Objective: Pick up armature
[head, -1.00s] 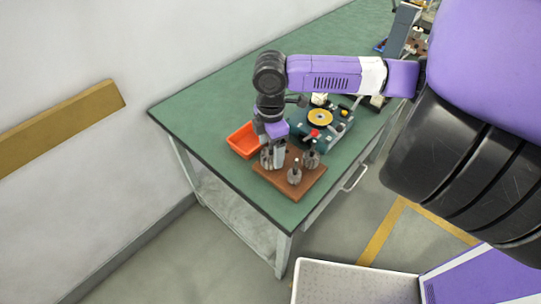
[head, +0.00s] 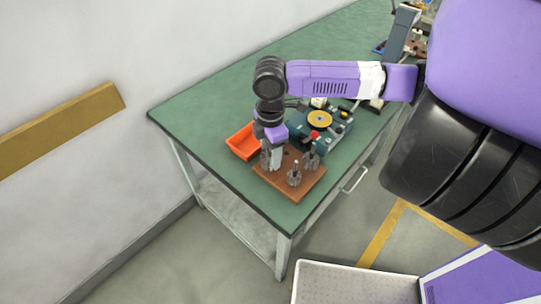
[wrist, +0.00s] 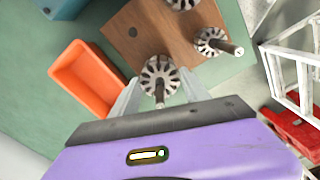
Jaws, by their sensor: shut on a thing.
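My gripper (wrist: 159,92) is shut on an armature (wrist: 160,72), a grey slotted core with a shaft, held between its two fingers. The head view shows my gripper (head: 271,157) pointing down at the left part of a brown wooden board (head: 282,187). I cannot tell whether the held armature still touches the board. A second armature (head: 294,177) stands upright near the board's front, and a third (head: 311,159) stands at its right. In the wrist view two other armatures (wrist: 211,41) (wrist: 182,3) show, the latter cut by the top edge.
An orange bin (head: 239,141) sits left of the board on the green table (head: 205,103). A teal machine with a yellow disc (head: 320,119) stands behind the board. More equipment (head: 400,35) is at the far end. The table's left part is clear.

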